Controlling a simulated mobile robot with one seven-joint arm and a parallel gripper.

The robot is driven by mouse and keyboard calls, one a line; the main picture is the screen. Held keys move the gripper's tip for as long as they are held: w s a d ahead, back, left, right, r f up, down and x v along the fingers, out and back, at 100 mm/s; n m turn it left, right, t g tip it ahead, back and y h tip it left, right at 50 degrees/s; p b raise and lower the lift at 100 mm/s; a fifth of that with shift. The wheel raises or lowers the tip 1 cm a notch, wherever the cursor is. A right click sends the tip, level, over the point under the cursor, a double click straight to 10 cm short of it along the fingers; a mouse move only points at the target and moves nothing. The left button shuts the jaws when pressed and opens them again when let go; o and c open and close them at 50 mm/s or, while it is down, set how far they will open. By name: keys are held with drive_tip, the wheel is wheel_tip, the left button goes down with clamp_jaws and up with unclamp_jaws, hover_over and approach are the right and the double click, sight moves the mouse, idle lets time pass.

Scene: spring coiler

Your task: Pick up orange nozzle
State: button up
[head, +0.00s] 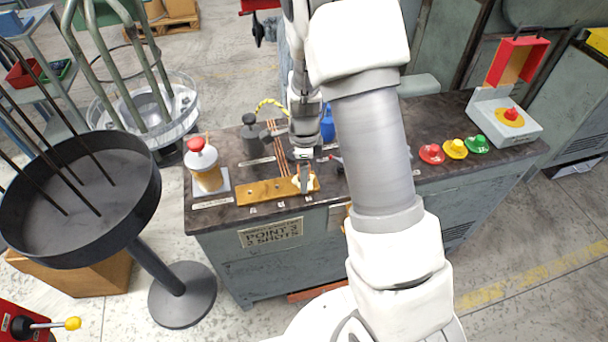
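My gripper (304,186) points down over the right end of a brass-orange block (262,191) at the front edge of the dark worktop. A small pale yellowish piece shows around the fingertips. I cannot tell whether it is the orange nozzle, or whether the fingers are closed on it. No other nozzle is clearly made out; my arm hides part of the worktop to the right. Thin copper-coloured rods (281,150) stand or lie behind the block.
A red-capped dispenser (203,163) stands left of the block. A dark grey can (251,136) and a blue bottle (327,124) are behind. Red (431,154), yellow (455,149) and green (477,145) buttons and an emergency-stop box (505,118) are at right.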

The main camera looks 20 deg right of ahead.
drive_tip(key=shift+c, duration=0.3)
clamp_jaws()
drive_tip(key=shift+r, duration=0.1)
drive_tip(key=shift+r, duration=0.6)
wheel_tip(320, 180, up, 3)
drive_tip(key=shift+w+f+p, duration=0.1)
drive_tip(key=shift+p, duration=0.35)
drive_tip(key=s+d+r, duration=0.6)
drive_tip(key=d+r, duration=0.1)
drive_tip(key=d, duration=0.2)
drive_tip(key=shift+s+d+p, duration=0.3)
drive_tip(key=shift+d+p, duration=0.05)
drive_tip(key=shift+d, duration=0.05)
